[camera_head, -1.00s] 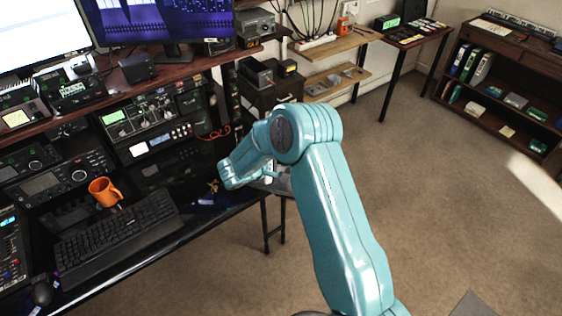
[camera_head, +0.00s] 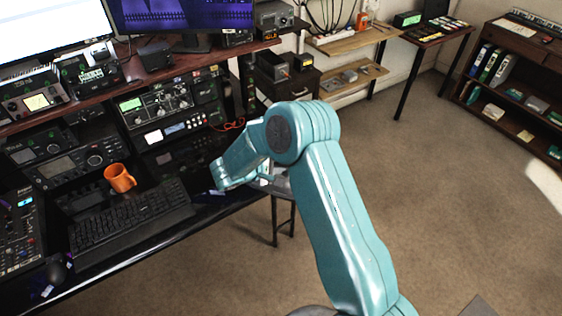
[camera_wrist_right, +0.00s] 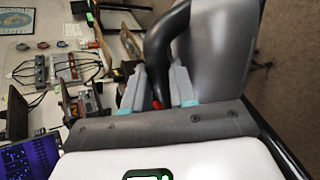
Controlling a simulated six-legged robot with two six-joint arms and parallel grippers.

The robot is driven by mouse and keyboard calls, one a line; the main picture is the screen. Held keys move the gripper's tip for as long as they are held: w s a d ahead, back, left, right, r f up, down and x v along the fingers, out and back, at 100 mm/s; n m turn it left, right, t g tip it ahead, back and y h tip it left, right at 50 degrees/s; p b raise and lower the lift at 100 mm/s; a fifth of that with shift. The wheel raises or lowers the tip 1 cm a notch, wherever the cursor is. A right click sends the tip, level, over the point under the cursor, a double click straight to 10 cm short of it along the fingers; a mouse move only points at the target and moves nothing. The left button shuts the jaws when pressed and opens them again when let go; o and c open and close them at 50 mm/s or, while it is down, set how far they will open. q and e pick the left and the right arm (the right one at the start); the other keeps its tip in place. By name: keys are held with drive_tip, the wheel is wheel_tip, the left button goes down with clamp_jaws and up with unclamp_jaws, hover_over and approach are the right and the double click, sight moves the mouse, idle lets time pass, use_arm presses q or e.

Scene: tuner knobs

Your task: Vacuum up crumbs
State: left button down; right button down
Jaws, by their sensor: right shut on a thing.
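My right arm, teal, reaches over the right end of the black desk (camera_head: 150,243) in the head view. Its own links hide most of the gripper there. In the right wrist view my right gripper (camera_wrist_right: 160,92) is shut on the dark curved handle (camera_wrist_right: 158,45) of a grey device, which looks like a handheld vacuum (camera_wrist_right: 225,45). The vacuum's nozzle cannot be made out. No crumbs can be clearly seen; the desk beside the arm's end is partly hidden. My left gripper is not in view.
An orange mug (camera_head: 119,178) and a black keyboard (camera_head: 130,216) stand left of my arm. Radio equipment (camera_head: 170,105) lines the back of the desk. A stool (camera_head: 283,218) stands by the desk's right end. The carpet on the right is open.

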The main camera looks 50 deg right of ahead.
drive_tip(key=shift+r, duration=0.15)
wheel_tip(320, 180, up, 8)
idle(0.8)
drive_tip(key=shift+d, duration=0.1)
idle(0.3)
